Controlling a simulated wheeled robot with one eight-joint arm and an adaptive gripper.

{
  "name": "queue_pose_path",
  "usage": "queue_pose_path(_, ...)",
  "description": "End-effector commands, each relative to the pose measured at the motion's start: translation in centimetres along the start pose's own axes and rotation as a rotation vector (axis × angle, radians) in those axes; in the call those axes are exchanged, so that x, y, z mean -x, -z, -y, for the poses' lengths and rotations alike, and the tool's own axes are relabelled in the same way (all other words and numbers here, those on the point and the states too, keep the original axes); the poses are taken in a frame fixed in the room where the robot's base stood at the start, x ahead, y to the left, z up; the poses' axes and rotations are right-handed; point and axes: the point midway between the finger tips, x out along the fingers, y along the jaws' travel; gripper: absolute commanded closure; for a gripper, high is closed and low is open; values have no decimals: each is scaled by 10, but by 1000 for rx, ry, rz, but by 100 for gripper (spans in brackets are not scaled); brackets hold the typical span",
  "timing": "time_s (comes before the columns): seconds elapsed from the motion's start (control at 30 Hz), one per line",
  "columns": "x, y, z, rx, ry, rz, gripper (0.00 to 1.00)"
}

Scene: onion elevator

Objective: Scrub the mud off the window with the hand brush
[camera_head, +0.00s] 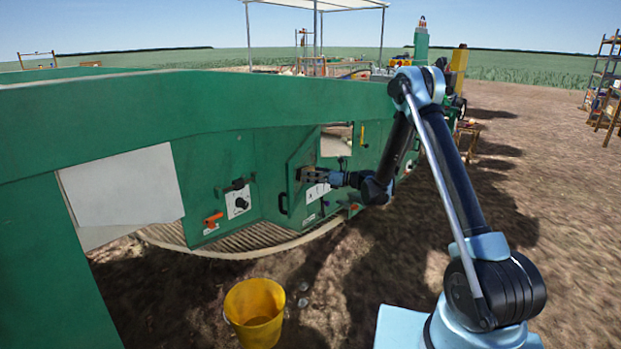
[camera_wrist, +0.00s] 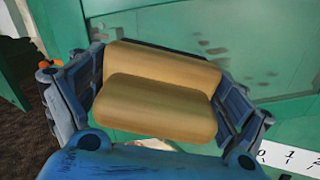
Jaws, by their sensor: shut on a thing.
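My gripper (camera_head: 312,176) is at the green machine's front panel, near its middle in the head view. In the wrist view my gripper (camera_wrist: 160,72) is shut on the tan hand brush (camera_wrist: 158,106), with one blue finger at each end. The brush's bristles are hidden. The window (camera_wrist: 225,28) lies behind the brush, a pale greenish pane in a green frame. Mud (camera_wrist: 204,43) shows on it as dark smudges just above and to the right of the brush. I cannot tell whether the brush touches the pane.
A white scale label (camera_wrist: 292,160) is at the wrist view's lower right. A yellow bucket (camera_head: 255,312) stands on the ground in front of the machine. An orange handle (camera_head: 212,220) and a dial plate (camera_head: 238,202) are left of my gripper. Open soil lies to the right.

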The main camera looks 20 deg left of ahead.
Motion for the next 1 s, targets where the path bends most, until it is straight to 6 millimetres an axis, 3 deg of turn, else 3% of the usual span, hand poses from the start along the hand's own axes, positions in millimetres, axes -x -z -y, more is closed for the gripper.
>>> queue_pose_path(0.47,-2,-7,28,0,1,0,34)
queue_pose_path(0.67,-3,-9,38,0,0,0,47)
queue_pose_path(1.0,-3,-13,54,0,1,1,47)
